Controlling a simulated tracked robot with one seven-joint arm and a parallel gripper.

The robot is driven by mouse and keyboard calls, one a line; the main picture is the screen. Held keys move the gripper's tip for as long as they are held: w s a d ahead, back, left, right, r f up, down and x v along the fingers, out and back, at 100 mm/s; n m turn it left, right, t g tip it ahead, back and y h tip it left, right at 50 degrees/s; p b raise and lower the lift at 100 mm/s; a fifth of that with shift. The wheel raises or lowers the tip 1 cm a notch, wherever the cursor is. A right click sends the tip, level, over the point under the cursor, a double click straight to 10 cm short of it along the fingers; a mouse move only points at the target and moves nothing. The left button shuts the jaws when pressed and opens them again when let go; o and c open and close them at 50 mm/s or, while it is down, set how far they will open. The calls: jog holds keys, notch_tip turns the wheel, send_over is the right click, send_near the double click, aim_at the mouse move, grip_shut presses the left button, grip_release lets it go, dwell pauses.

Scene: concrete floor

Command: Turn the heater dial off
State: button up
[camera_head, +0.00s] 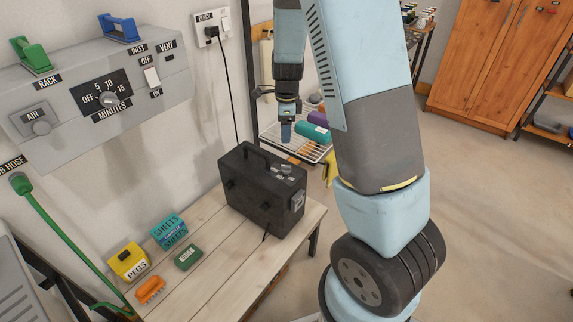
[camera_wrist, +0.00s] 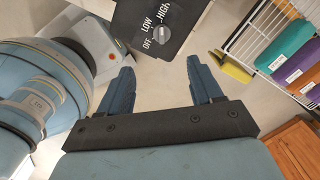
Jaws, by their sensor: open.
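The heater appears to be the black box with a top handle (camera_head: 255,205), standing on the wooden table in the head view. In the wrist view its dark panel (camera_wrist: 132,22) bears the words OFF, LOW and HIGH around a small grey dial (camera_wrist: 162,36). I cannot tell which word the dial points to. My gripper (camera_wrist: 161,75) is open and empty, its two fingers spread below the dial in the wrist view and apart from it. In the head view my gripper (camera_head: 286,132) hangs above the heater's back right side.
A grey wall panel (camera_head: 135,105) carries a timer and switches. The table (camera_head: 215,275) holds small boxes, including yellow pegs (camera_head: 128,262). A wire rack (camera_head: 305,150) with coloured rolls stands behind the heater. Open floor lies right, before wooden cabinets (camera_head: 490,60).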

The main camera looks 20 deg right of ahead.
aim_at(286, 165)
jog(key=shift+m, duration=0.5)
jog(key=f, duration=1.5)
jog(key=shift+w+d+f, duration=0.1)
jog(key=shift+w+f, duration=0.25)
jog(key=shift+f, duration=0.05)
jog(key=c, duration=1.1)
